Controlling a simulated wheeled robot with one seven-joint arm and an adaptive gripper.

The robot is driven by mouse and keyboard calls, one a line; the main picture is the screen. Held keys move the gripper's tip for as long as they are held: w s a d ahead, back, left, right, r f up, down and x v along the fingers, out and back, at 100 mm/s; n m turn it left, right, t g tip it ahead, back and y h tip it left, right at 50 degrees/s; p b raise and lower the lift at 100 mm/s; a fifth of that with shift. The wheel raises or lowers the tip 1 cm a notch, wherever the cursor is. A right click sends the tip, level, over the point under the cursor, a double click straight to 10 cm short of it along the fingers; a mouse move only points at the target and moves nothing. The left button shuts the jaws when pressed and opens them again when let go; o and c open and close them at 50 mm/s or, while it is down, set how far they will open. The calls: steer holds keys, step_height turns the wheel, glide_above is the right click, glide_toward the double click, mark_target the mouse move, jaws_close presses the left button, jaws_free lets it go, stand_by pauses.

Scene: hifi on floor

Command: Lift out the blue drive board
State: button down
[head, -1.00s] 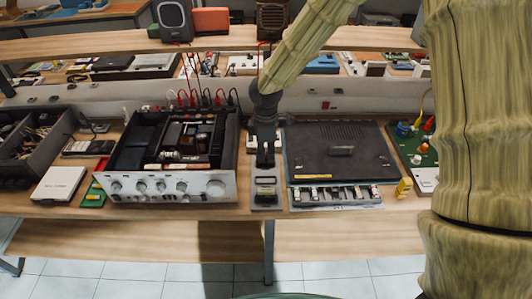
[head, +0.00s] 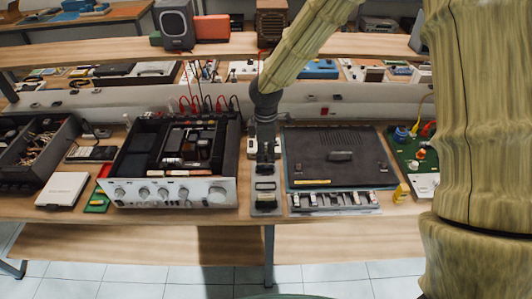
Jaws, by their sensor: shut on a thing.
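My gripper (head: 264,160) points down, close above a narrow grey metal unit (head: 264,200) at the middle of the bench. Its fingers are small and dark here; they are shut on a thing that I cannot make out. The open silver-fronted amplifier (head: 170,192) stands just left of the gripper, with dark parts inside. A flat black cover unit (head: 340,160) lies just right of it, with a thin bluish edge. I cannot pick out a blue drive board for certain.
A green board (head: 415,152) with coloured parts lies at the right, beside a small yellow piece (head: 401,193). A white box (head: 62,189) and a dark bin (head: 35,150) are at the left. Red and black leads hang behind the amplifier. A shelf (head: 210,45) runs across above.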

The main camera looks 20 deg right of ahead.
mark_target(266, 150)
steer(key=shift+r+p, duration=1.7)
steer(key=shift+r, duration=0.5)
steer(key=shift+f, duration=0.1)
